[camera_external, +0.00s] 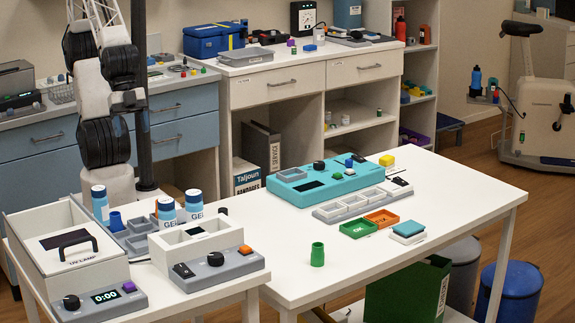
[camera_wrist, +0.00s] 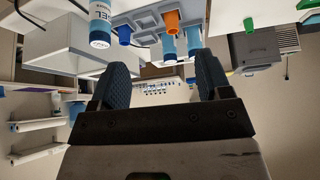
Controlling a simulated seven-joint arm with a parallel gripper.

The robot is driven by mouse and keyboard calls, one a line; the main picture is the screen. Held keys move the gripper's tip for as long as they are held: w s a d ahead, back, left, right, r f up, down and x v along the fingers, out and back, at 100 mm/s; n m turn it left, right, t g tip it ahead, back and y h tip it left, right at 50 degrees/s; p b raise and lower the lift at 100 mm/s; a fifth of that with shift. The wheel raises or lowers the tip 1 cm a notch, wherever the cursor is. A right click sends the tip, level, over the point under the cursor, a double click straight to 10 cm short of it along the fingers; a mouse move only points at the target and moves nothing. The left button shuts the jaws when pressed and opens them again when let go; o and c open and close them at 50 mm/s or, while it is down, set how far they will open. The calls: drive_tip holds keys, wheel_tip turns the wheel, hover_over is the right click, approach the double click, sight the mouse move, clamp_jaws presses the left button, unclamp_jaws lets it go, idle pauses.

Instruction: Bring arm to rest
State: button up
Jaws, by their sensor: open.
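My arm (camera_external: 104,140) stands at the left in the external view, behind the small white table. Its white and black links rise upright and leave the picture at the top, so its end is out of that view. My gripper (camera_wrist: 160,66) shows in the wrist view with its two dark fingers wide apart and nothing between them. The wrist view appears upside down.
The UV lamp box (camera_external: 75,250), GEL bottles (camera_external: 166,214) and a white box with a grey control panel (camera_external: 200,250) crowd the small table.

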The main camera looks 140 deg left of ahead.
drive_tip(key=s+a+r+n+g, duration=0.1)
drive_tip(key=s+a+r+g, duration=0.2)
drive_tip(key=s+a+r, duration=0.2)
drive_tip(key=shift+s+r+g+y, duration=0.3)
drive_tip(key=shift+s+y, duration=0.1)
drive_tip(key=shift+s, duration=0.35)
